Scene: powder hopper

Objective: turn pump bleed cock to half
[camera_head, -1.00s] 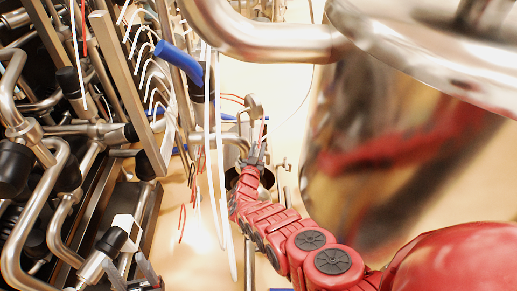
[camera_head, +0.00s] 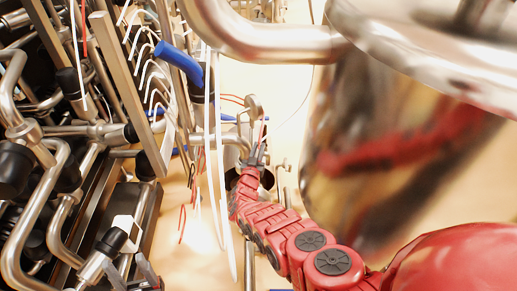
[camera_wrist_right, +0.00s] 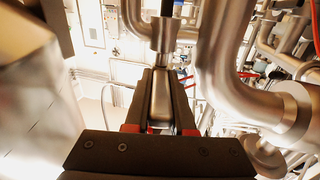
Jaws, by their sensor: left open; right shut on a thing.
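My right gripper (camera_head: 259,156) is at the end of the red arm, small and partly hidden among pipes in the head view. In the right wrist view, its two dark fingers (camera_wrist_right: 161,98) are shut on a tapered steel lever (camera_wrist_right: 161,95). The lever lies below a round steel fitting (camera_wrist_right: 165,35) and looks like the handle of the bleed cock; its angle to the cock body is hard to tell. My left gripper (camera_head: 132,274) shows its grey fingers at the bottom left of the head view. It is open, with nothing seen between the fingers.
A thick bent steel pipe (camera_wrist_right: 232,75) runs close to the right of the held lever. A large shiny vessel (camera_head: 375,130) fills the right of the head view. A blue handle (camera_head: 180,62) and hanging white cables (camera_head: 220,190) are close by. Pipework crowds the left.

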